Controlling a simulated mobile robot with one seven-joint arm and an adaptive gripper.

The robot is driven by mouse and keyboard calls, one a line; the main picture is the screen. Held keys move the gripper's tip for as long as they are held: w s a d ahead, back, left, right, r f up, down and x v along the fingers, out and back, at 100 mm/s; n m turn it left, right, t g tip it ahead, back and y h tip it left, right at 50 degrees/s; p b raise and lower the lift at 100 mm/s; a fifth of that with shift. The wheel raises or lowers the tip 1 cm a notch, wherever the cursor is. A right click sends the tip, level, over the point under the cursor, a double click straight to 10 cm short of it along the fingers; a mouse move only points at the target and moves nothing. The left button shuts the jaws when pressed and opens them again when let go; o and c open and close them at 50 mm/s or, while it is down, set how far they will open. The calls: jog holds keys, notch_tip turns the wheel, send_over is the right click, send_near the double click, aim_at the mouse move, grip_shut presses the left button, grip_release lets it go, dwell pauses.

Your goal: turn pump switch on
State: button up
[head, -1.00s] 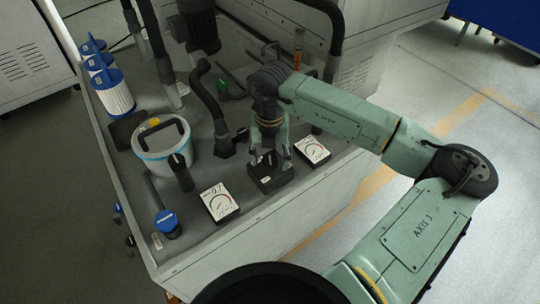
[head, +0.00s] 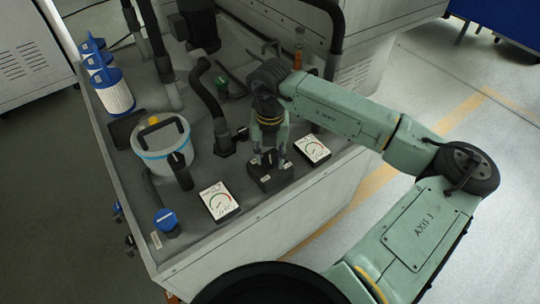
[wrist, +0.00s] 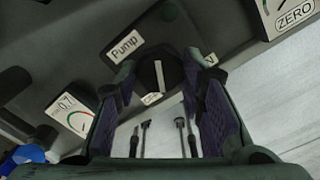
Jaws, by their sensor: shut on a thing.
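The pump switch (head: 272,183) is a dark box with a black rotary knob, on the bench between two white dial gauges. In the wrist view a white "Pump" label (wrist: 124,46) sits beside the round black knob (wrist: 158,73). The knob's white pointer line stands nearly upright in that picture, and small labels are partly hidden behind the fingers. My gripper (head: 270,162) points down over the box, shut on the knob. In the wrist view its fingers (wrist: 158,84) lie on both sides of the knob.
Gauges stand left (head: 219,201) and right (head: 312,149) of the switch. A white bucket (head: 162,147) with a dark handle, a black bent hose (head: 208,98), a blue-capped part (head: 166,221) and blue-white filters (head: 112,92) share the bench. The bench's front edge is close to the switch.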

jog(key=shift+f+n+b, duration=0.35)
jog(key=shift+n+b, duration=0.85)
jog(key=shift+b, duration=0.75)
jog(key=shift+n+b, duration=0.9)
jog(key=shift+b, duration=0.3)
jog(key=n+b, duration=0.4)
jog(key=shift+r, duration=0.15)
jog(key=shift+r+n+b, duration=0.15)
jog(key=shift+n+b, duration=0.85)
jog(key=shift+n, duration=0.7)
jog(key=o, duration=1.1)
jog(key=shift+o, duration=0.2)
